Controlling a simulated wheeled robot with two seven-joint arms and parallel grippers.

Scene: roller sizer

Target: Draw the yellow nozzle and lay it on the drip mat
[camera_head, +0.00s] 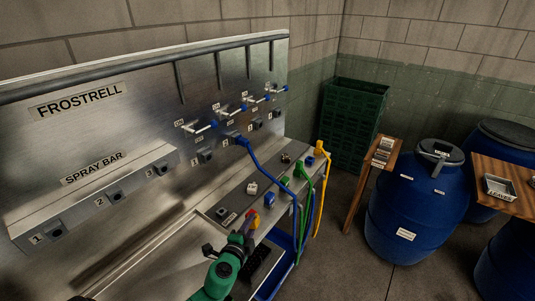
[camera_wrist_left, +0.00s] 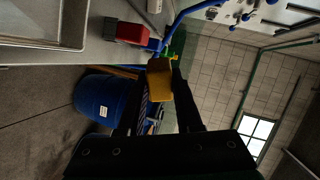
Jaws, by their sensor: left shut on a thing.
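My left gripper (camera_head: 249,220) is in front of the shelf of the steel panel. It is shut on the yellow nozzle, an orange-yellow block (camera_wrist_left: 160,80) between its fingers in the left wrist view. A red block (camera_wrist_left: 132,32) sits on the shelf close by in the wrist view. My right gripper is not in view.
Blue, green and yellow (camera_head: 318,190) hoses hang over the shelf's right end. A blue block (camera_head: 269,200) stands on the shelf. Blue drums (camera_head: 410,220), a wooden table (camera_head: 508,180) and green crates (camera_head: 352,120) stand to the right. Some floor between is bare.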

